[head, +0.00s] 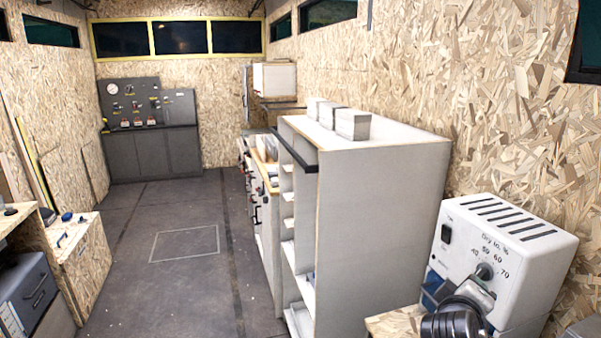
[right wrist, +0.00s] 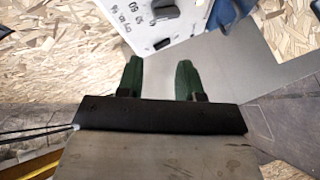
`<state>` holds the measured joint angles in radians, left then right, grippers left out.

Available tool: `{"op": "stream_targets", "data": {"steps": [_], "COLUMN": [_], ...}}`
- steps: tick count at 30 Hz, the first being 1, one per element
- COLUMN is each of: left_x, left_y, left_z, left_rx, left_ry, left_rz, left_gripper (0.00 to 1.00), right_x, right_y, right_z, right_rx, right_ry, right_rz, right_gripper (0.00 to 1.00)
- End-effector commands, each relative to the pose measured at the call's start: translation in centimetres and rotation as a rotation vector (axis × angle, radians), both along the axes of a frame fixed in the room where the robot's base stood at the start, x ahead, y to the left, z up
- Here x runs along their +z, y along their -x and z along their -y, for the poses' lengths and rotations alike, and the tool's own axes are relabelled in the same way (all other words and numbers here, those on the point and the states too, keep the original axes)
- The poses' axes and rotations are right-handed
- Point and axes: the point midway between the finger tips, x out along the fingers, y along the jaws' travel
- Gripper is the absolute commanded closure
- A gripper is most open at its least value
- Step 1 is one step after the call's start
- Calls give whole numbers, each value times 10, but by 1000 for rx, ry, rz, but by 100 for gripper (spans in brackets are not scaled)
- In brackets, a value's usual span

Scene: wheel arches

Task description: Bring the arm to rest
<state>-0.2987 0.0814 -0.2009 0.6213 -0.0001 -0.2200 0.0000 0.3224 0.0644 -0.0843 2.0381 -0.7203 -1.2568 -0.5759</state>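My right gripper (right wrist: 159,62) shows in the right wrist view. Its two green fingers stand apart, with nothing between them. Beyond the fingertips is part of a white device (right wrist: 180,22) with a dark knob and printed numbers. In the head view this white device (head: 505,245) stands at the lower right against the wood-chip wall. A dark, rounded part of my right arm seems to show in front of its lower edge; the gripper fingers cannot be made out there. My left arm and gripper are not in view.
A tall white shelf unit (head: 380,215) stands left of the device, with several pale blocks on top. A dark control panel (head: 150,130) is at the far wall. A wooden cabinet (head: 80,255) is at the left. The grey floor (head: 180,215) between is clear.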

Motion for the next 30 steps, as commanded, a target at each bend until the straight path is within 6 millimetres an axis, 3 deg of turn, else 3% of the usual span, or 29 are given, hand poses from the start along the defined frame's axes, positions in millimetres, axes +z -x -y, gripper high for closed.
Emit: {"op": "stream_targets", "data": {"steps": [1,3,6,9,15,25,30], "left_x": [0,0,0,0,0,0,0], "left_y": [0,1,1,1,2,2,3], "left_z": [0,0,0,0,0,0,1], "left_rx": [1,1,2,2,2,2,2], "left_ry": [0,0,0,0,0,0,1], "left_rz": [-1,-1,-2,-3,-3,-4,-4], "left_gripper": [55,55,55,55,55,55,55], "right_x": [-37,-80,-133,-166,-202,-221,-262], "right_y": [20,50,98,142,211,302,287], "right_z": [-7,-18,-36,-51,-75,-105,-106], "right_rx": [21,39,45,33,-9,-101,-108], "right_ry": [-88,-226,-418,-570,-782,-1018,-1014], "right_rz": [-51,-116,-217,-305,-446,-639,-648], "right_gripper": [64,64,64,64,64,64,64]}}
